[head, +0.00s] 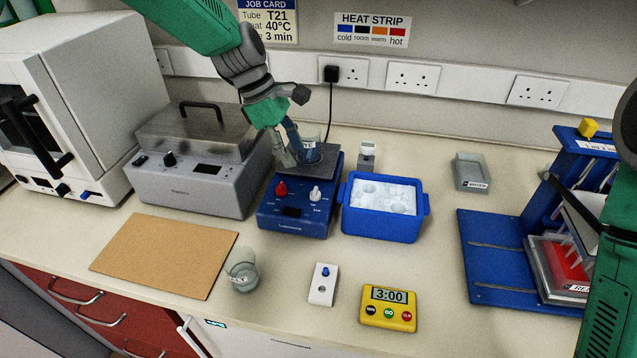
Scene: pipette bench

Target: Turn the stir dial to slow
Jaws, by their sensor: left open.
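The blue stirrer unit (292,228) stands mid-bench with a red dial (281,189) at the front left and a white dial (315,193) at the front right. The small lettering around both dials is too small to read, so I cannot tell from it which is the stir dial. A labelled glass beaker (311,153) stands on the unit's dark top plate (322,170). My left gripper (286,150) is open, with its fingers pointing down just left of the beaker, behind and above the dials. I cannot tell whether a finger touches the beaker. My right gripper is out of view.
A blue ice tub (382,228) stands close on the stirrer's right and a grey lidded bath (190,185) on its left. A small glass beaker (242,272), a white switch box (323,286) and a yellow timer (389,307) lie in front. The bench directly before the stirrer is clear.

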